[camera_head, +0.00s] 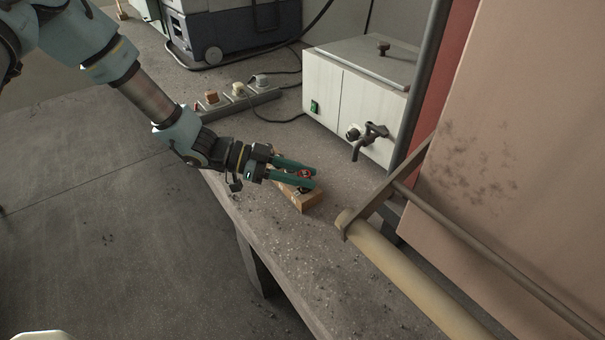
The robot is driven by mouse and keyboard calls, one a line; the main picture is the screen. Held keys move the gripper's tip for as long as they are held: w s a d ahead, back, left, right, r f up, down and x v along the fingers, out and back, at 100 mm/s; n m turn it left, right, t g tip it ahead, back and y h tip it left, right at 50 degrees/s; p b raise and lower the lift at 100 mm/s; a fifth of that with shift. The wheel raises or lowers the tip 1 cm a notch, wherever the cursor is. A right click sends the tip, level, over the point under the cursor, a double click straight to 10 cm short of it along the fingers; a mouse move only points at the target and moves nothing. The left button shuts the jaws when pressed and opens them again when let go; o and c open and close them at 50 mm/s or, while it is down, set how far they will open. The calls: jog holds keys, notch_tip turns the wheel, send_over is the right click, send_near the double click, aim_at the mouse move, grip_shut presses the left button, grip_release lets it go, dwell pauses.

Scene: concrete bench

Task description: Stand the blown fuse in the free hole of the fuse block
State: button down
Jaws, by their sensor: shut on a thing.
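The fuse block (308,202) is a small light-brown wooden block on the concrete bench, near its front edge. My gripper (312,178), with two long green fingers, reaches in from the left just above the block and covers part of its top. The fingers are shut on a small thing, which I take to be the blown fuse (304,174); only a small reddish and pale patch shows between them. The block's holes, and whether the fuse touches the block, cannot be made out.
A pale cabinet with a tap (368,138) stands behind the block. A power strip (238,100) with plugs and cables lies at the back left. A pale yellow roller (400,275) on a bracket is at the right. Bare bench (300,240) lies in front of the block.

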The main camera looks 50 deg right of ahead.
jog(key=shift+f+b, duration=0.45)
jog(key=shift+f, duration=0.4)
jog(key=c, duration=0.5)
grip_release()
jog(key=shift+w, duration=0.15)
jog(key=b+v, duration=0.1)
jog(key=v, duration=0.9)
jog(key=shift+w+a+r, duration=0.1)
jog(key=shift+a+r, duration=0.1)
jog(key=shift+r, duration=0.05)
